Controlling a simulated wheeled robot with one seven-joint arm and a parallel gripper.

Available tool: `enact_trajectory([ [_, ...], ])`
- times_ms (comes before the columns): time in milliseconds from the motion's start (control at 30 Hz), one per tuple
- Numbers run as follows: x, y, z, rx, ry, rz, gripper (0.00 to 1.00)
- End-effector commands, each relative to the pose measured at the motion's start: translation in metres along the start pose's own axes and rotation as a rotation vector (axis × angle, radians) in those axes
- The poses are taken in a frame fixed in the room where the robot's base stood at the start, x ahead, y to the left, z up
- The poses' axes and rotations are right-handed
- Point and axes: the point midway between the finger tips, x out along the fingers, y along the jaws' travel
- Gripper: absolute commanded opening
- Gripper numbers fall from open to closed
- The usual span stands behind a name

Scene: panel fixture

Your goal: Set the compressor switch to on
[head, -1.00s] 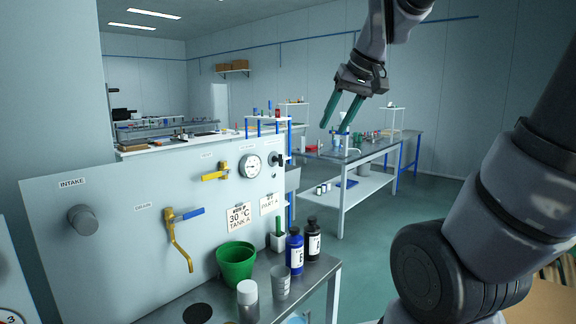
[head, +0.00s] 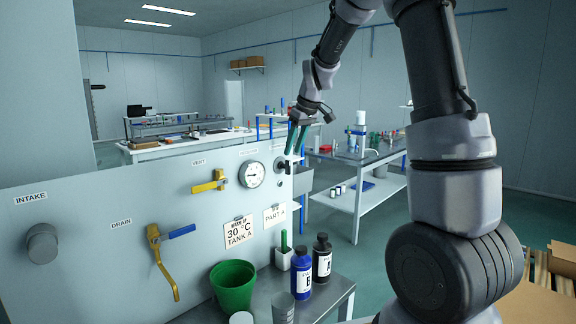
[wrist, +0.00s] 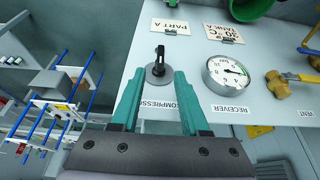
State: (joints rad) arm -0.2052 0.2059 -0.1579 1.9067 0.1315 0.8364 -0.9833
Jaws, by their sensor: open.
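The compressor switch (wrist: 157,70) is a round grey disc with a black lever, mounted on the pale panel. In the wrist view its lever points up the picture, toward the PART A card. The COMPRESSOR label beside it is partly hidden by a finger. My gripper (wrist: 159,76) is open, its teal fingers on either side of the switch in the picture; I cannot tell whether they touch it. In the head view my gripper (head: 295,152) hangs just above and right of the switch (head: 283,167) at the panel's right end.
The receiver gauge (head: 252,174) sits close beside the switch, then the yellow vent valve (head: 209,186). The drain valve (head: 155,240) has a blue handle. Below stand a green bucket (head: 233,287) and two bottles (head: 301,268) (head: 322,258). Open floor lies right of the panel.

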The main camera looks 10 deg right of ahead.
Motion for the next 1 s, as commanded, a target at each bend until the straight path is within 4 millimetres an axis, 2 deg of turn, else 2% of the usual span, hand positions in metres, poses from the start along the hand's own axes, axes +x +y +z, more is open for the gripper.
enact_trajectory([
  [100, 0.025, 0.000, 0.001, 0.002, -0.004, -0.002, 0.45],
  [333, 0.059, 0.000, 0.000, 0.003, -0.001, -0.001, 0.45],
  [500, 0.069, 0.000, 0.000, 0.002, 0.000, 0.000, 0.45],
  [767, 0.070, 0.000, 0.000, 0.002, 0.001, 0.000, 0.45],
  [900, 0.070, 0.000, 0.000, 0.003, 0.001, 0.000, 0.00],
  [1000, 0.069, 0.000, 0.000, 0.003, 0.001, 0.000, 0.00],
])
